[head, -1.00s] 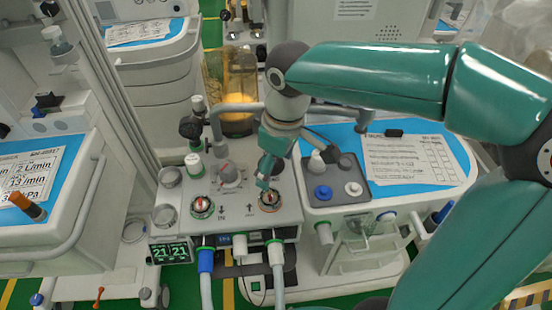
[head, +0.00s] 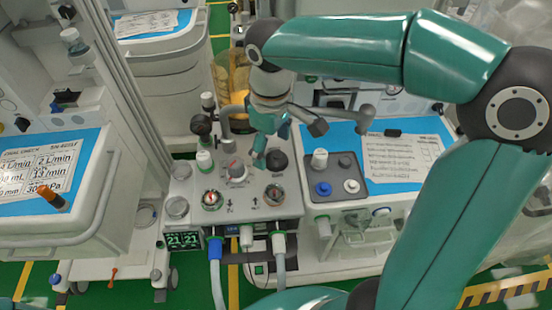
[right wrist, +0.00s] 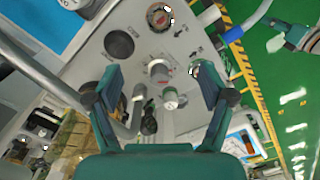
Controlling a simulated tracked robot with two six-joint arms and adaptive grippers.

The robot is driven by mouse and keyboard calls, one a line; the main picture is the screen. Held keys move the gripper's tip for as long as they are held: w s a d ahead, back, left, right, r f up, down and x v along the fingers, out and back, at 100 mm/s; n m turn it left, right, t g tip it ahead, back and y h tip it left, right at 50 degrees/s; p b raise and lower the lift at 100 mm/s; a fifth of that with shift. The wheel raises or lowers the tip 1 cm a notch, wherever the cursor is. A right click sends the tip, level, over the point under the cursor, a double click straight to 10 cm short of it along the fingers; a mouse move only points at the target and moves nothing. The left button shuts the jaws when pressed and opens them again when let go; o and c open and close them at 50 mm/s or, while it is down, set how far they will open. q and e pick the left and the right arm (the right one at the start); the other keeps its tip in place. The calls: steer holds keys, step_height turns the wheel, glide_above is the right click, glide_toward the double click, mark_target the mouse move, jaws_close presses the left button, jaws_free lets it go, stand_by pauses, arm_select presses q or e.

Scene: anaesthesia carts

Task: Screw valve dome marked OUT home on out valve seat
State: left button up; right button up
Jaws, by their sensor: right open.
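The out valve seat (head: 274,194) is on the right of the grey valve block's front. My right gripper (head: 268,146) is open and empty above the back of the block, clear of the out valve. In the right wrist view its fingers (right wrist: 159,86) are wide apart. My left gripper (right wrist: 300,38) shows small at the right edge there.
A black round cap (head: 277,161) and a grey knob (head: 236,172) stand behind the valves. Clear round cups (head: 178,207) line the block's left edge. A grey tray (head: 337,178) with blue and white caps lies to the right. Hoses (head: 280,262) hang below.

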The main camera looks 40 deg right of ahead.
mark_target(276, 187)
step_height(276, 187, down, 17)
steer(key=shift+r+b, duration=0.15)
steer(key=shift+b, duration=0.2)
stand_by(0.3)
steer(key=c, duration=1.4)
steer(key=m, duration=0.3)
steer(key=shift+d+m, duration=0.1)
steer(key=shift+m, duration=0.2)
steer(key=m, duration=0.3)
steer(key=shift+m, duration=0.4)
steer(key=m, duration=0.4)
steer(key=shift+d, duration=0.15)
steer(key=m, duration=0.3)
steer(key=shift+m, duration=0.4)
steer(key=m, duration=0.5)
steer(key=shift+s+d, duration=0.1)
steer(key=m, duration=0.5)
steer(key=shift+s, duration=0.1)
